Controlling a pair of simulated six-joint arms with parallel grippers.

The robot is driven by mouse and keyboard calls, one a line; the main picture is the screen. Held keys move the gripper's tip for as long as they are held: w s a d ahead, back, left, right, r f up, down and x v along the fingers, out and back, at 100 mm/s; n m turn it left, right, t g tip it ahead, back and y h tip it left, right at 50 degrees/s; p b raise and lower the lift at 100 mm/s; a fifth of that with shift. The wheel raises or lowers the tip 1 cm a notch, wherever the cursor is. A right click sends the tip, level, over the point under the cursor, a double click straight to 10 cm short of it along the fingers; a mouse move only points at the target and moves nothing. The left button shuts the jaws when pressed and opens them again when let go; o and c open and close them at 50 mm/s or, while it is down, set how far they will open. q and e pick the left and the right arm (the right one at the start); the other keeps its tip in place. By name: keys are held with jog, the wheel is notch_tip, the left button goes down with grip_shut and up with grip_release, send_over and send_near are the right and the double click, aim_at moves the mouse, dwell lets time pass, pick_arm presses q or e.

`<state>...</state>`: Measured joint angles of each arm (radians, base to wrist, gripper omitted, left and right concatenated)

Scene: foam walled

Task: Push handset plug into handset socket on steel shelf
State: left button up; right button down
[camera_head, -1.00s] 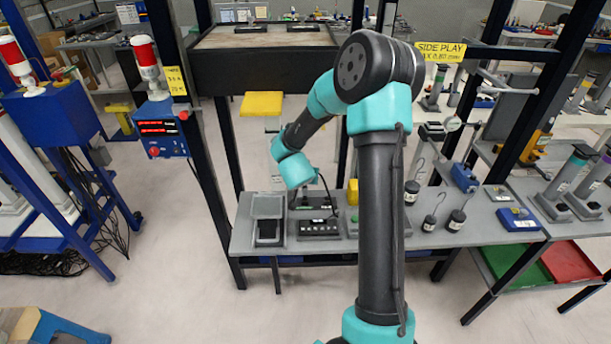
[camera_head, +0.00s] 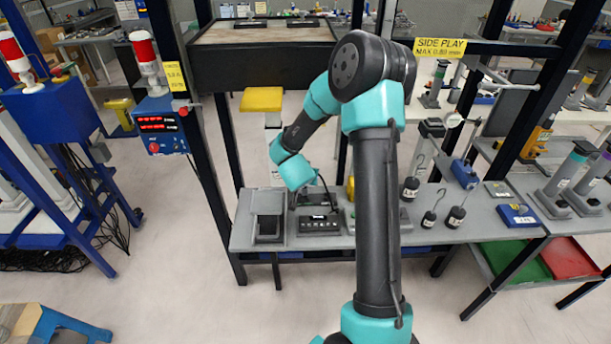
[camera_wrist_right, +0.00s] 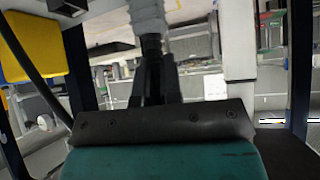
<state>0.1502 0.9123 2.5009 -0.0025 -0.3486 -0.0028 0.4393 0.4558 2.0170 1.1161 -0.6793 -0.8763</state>
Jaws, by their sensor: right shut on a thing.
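The steel shelf (camera_head: 350,238) is the long grey surface in the middle of the head view. A black keyed unit (camera_head: 319,225) and a grey open-fronted holder (camera_head: 268,203) stand on its left part. My right arm reaches over the shelf, and its wrist hangs beside the keyed unit. In the right wrist view my right gripper (camera_wrist_right: 153,52) is shut on a small dark piece, seemingly the handset plug (camera_wrist_right: 152,42). A pale ribbed part (camera_wrist_right: 148,15) lies just beyond it. The handset socket cannot be made out. My left gripper is out of view.
Several black hooked weights (camera_head: 430,219) and a blue box (camera_head: 517,215) stand on the shelf's right part. A yellow pad (camera_head: 261,100) is behind the shelf. Dark posts (camera_head: 228,150) frame the workplace. The front-left floor is mostly clear.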

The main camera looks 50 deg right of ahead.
jog(key=shift+f, duration=0.1)
jog(key=c, duration=1.7)
grip_release()
jog(key=shift+c, duration=0.2)
jog(key=o, duration=0.5)
jog(key=shift+o, duration=0.2)
jog(key=v, duration=1.7)
jog(key=shift+a, duration=0.15)
jog(key=shift+s, duration=0.1)
